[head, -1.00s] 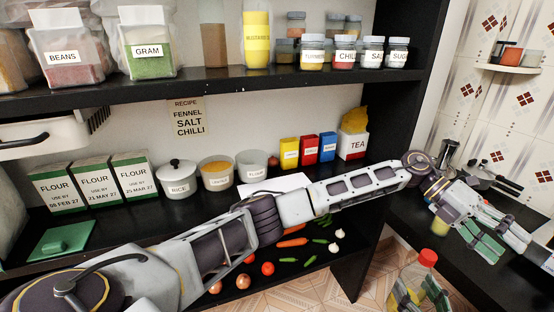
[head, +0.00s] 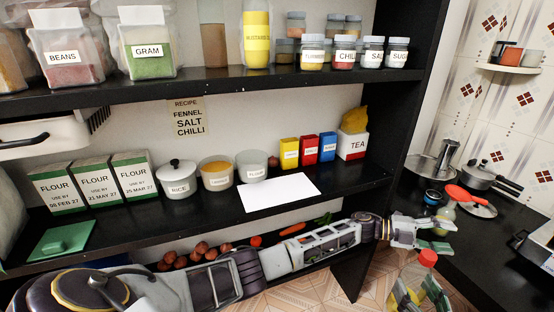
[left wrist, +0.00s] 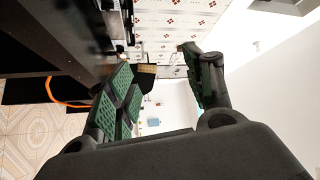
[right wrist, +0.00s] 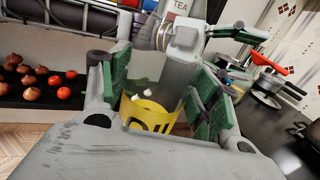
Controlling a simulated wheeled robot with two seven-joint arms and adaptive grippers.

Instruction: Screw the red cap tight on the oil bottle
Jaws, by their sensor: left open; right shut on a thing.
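The oil bottle (head: 404,297) is clear with a yellow label and stands at the lower right of the head view. The red cap (head: 428,257) sits on its top; how tight it is cannot be told. My right gripper (right wrist: 160,95) is shut around the bottle, whose yellow label (right wrist: 148,114) shows between its green pads. My left gripper (head: 446,235) is open, just above the cap in the head view and apart from it. In the left wrist view my left gripper (left wrist: 160,85) has nothing between its fingers, and the cap does not show.
The black counter (head: 487,248) on the right carries pans (head: 487,178) and an orange-red utensil (head: 466,197). The black shelf edge and post (head: 372,260) stand left of the bottle. A white sheet (head: 280,192) lies on the middle shelf, with vegetables (head: 200,250) below.

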